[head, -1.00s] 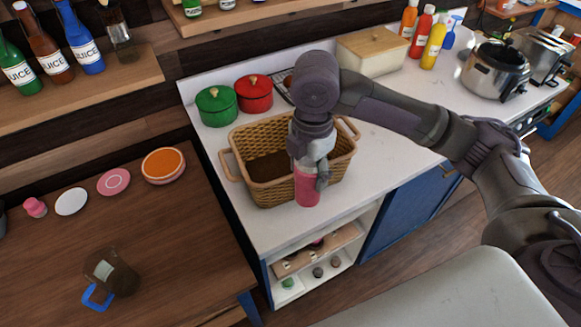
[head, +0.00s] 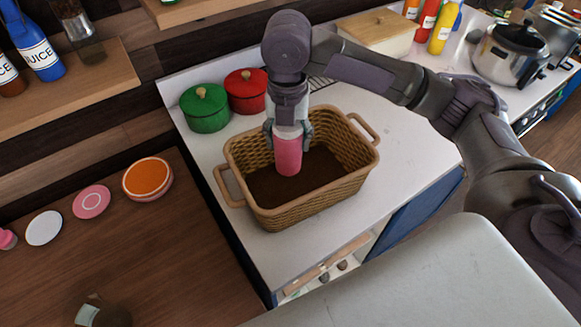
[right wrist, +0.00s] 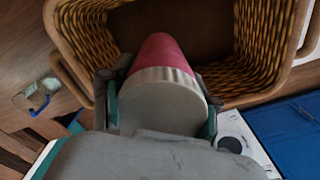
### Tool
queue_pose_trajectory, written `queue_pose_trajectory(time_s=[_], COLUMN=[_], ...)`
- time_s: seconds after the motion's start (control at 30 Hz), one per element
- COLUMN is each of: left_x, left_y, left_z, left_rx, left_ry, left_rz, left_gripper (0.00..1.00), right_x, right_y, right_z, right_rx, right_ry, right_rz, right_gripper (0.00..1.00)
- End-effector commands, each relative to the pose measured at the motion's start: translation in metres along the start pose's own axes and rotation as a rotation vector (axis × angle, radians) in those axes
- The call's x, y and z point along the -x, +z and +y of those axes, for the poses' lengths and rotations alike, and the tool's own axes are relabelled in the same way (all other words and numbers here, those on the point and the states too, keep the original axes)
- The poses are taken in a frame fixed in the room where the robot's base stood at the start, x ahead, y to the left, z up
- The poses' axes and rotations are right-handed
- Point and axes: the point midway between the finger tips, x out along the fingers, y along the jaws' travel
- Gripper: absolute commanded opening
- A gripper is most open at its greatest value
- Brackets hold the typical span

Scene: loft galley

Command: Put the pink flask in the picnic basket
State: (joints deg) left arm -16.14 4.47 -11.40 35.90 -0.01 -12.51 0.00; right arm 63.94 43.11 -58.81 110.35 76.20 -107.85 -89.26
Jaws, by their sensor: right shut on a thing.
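The pink flask (head: 288,155) has a pale cap and hangs upright in my right gripper (head: 288,135). The gripper is shut on it near the cap. In the head view the flask is over the inside of the wicker picnic basket (head: 318,205), with the dark basket floor behind it. The right wrist view shows the flask (right wrist: 162,55) cap-end nearest, between the two fingers (right wrist: 163,105), pointing toward the basket (right wrist: 75,40). I cannot tell whether its base touches the basket floor. My left gripper is not in view.
A green pot (head: 206,108) and a red pot (head: 247,91) stand behind the basket on the white counter (head: 410,140). A cream bread box (head: 377,32), sauce bottles and a steel cooker (head: 509,52) are further right. A wooden table (head: 150,245) with dishes is at left.

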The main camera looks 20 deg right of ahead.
Motion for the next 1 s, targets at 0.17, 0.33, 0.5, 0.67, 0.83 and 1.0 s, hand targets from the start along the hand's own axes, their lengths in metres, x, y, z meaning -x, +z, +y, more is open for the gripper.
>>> queue_pose_trajectory(time_s=[0.17, 0.33, 0.5, 0.67, 0.83, 1.0], left_x=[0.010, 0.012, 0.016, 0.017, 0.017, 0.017], left_y=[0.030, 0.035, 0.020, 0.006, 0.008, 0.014], left_z=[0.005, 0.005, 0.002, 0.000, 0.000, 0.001], left_rx=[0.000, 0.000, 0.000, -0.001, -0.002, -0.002], left_ry=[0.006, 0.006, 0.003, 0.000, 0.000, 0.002], left_rz=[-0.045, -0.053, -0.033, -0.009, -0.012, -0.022], left_gripper=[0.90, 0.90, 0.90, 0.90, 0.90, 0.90], right_x=[-0.030, -0.043, -0.065, -0.078, -0.078, -0.080], right_y=[-0.001, 0.000, 0.000, 0.000, 0.000, 0.000], right_z=[-0.001, 0.000, -0.001, 0.000, 0.000, 0.000], right_rx=[0.000, -0.001, -0.002, 0.000, 0.000, 0.000], right_ry=[-0.002, 0.000, -0.003, 0.001, 0.001, 0.000], right_rz=[0.002, 0.001, 0.002, -0.002, -0.002, -0.001], right_gripper=[0.16, 0.16, 0.16, 0.16, 0.16, 0.72])
